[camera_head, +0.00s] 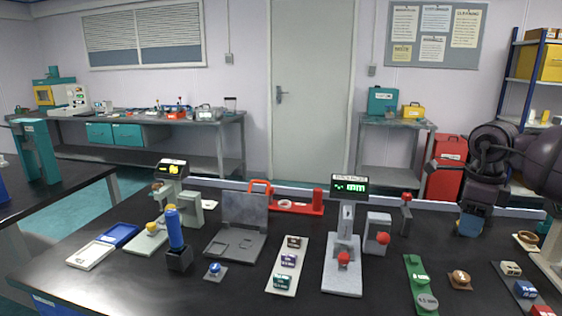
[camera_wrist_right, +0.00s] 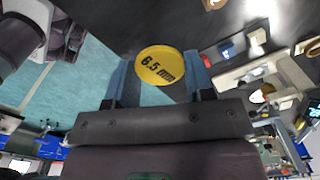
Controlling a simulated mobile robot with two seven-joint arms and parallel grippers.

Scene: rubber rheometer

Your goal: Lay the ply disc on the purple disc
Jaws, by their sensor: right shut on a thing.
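My right gripper (camera_head: 469,227) hangs over the right back part of the dark bench in the head view. In the right wrist view, my right gripper (camera_wrist_right: 160,78) is shut on a yellow disc (camera_wrist_right: 160,65) marked "6.5 mm", gripped at its edges between the blue fingers. I cannot pick out that disc in the head view. No ply disc or purple disc can be told for sure. A tan-brown round piece (camera_head: 459,277) sits on a small brown base at the right, and a bluish-purple block (camera_head: 289,261) sits on a pale strip. My left gripper is not in view.
A green strip (camera_head: 413,270) carries small blocks and a grey disc (camera_head: 427,302). A grey gauge stand (camera_head: 342,280) with a lit display stands at centre right. A ring (camera_head: 526,240) and coloured blocks (camera_head: 525,289) lie far right. Bare bench lies between these.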

